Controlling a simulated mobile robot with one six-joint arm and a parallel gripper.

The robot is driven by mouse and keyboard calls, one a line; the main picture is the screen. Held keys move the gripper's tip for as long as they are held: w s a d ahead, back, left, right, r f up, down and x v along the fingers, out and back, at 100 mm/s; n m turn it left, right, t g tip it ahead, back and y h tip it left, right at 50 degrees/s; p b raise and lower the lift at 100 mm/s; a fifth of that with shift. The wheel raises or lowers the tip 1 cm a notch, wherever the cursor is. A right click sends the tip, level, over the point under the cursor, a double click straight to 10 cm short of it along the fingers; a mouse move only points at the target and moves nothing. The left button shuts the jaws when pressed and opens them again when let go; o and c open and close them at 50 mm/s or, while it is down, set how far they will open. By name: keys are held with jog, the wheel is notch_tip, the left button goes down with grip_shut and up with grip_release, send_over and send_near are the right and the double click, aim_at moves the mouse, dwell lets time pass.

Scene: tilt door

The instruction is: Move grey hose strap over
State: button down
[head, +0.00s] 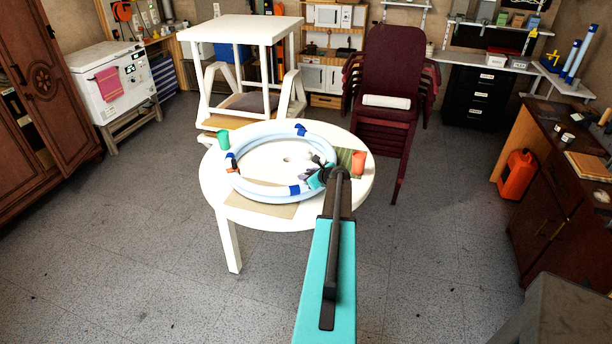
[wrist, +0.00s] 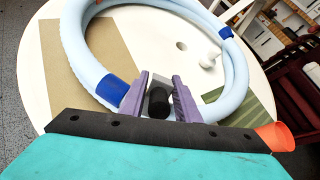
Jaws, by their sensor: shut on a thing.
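A pale blue hose (head: 250,190) lies coiled in a ring on the round white table (head: 216,178), with several dark blue straps (head: 300,130) around it. One blue strap (wrist: 112,92) is just left of my gripper in the wrist view. My gripper (wrist: 160,84) is at the hose's near right side, its purple fingers shut on the light grey strap (wrist: 161,78). A black round part shows in front of the strap. The fingers hide the hose there, so I cannot tell whether the strap is around it.
A white fitting (wrist: 208,60) lies inside the ring. A green cup (head: 223,140) stands at the table's left, an orange cup (head: 358,163) at its right. Brown (head: 262,207) and green mats lie under the hose. Stacked dark red chairs (head: 392,75) stand behind; floor in front is clear.

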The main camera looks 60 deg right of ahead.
jog(key=c, duration=1.6)
grip_release()
jog(key=shift+w+f, duration=0.1)
jog(key=shift+f, duration=0.05)
jog(key=shift+a, duration=0.1)
jog(key=shift+b+v, duration=2)
jog(key=shift+v, duration=4.95)
